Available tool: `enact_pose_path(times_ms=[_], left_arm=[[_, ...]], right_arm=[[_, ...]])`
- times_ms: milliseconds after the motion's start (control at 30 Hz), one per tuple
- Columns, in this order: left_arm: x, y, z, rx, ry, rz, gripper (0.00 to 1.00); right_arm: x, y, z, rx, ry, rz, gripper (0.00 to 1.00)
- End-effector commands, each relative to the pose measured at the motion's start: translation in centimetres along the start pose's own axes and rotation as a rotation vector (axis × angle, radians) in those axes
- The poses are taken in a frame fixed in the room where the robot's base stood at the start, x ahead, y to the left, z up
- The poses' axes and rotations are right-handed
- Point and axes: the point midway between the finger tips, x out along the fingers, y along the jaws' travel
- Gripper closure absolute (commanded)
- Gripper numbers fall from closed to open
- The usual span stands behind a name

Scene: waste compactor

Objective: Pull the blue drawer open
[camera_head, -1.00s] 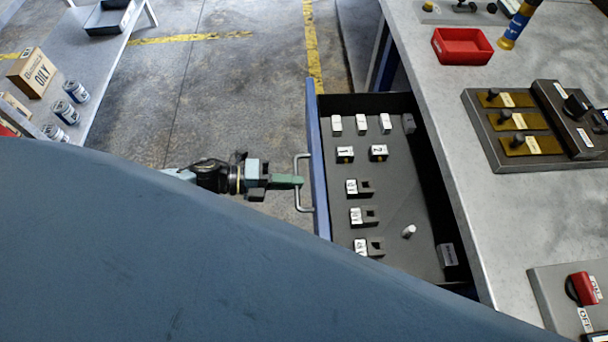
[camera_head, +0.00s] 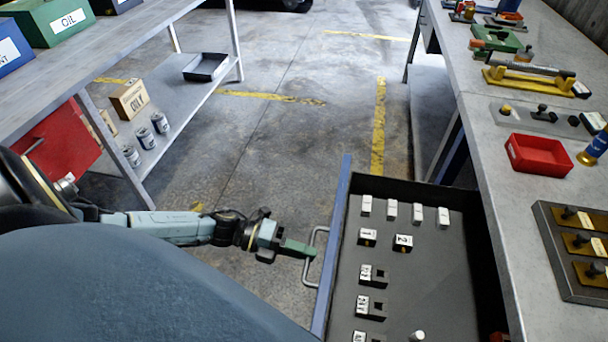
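The blue drawer (camera_head: 331,250) stands pulled out from under the grey workbench on the right, and its dark inside is visible. Its front panel is blue with a silver U-shaped handle (camera_head: 307,272). My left gripper (camera_head: 306,250) comes in from the left. Its green fingers overlap the handle bar and look closed on it; the lower finger is hidden. The near end of the drawer is cut off by the picture's bottom edge. My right gripper is out of view.
The drawer holds several white labelled blocks (camera_head: 403,243). The workbench top (camera_head: 505,215) carries a red tray (camera_head: 538,155) and a plate of brass pieces. At left, a shelf holds a cardboard box (camera_head: 129,99) and cans. Open floor (camera_head: 260,140) lies between.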

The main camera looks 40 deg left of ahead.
Motion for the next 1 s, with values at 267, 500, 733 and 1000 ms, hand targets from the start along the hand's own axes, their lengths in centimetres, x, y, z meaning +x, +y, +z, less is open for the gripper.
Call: enact_pose_path(times_ms=[267,500,733,1000], left_arm=[[0.0,0.0,0.0,0.000,0.000,0.000,0.69],[-0.7,0.1,0.0,0.000,-0.001,0.003,0.69],[-5.0,0.1,0.0,-0.001,-0.001,0.007,0.69],[-10.7,0.1,0.0,-0.001,-0.001,0.005,0.69]], right_arm=[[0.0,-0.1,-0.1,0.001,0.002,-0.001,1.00],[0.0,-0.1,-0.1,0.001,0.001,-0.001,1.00],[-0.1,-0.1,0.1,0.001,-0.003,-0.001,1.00],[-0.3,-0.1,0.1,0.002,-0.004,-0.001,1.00]])
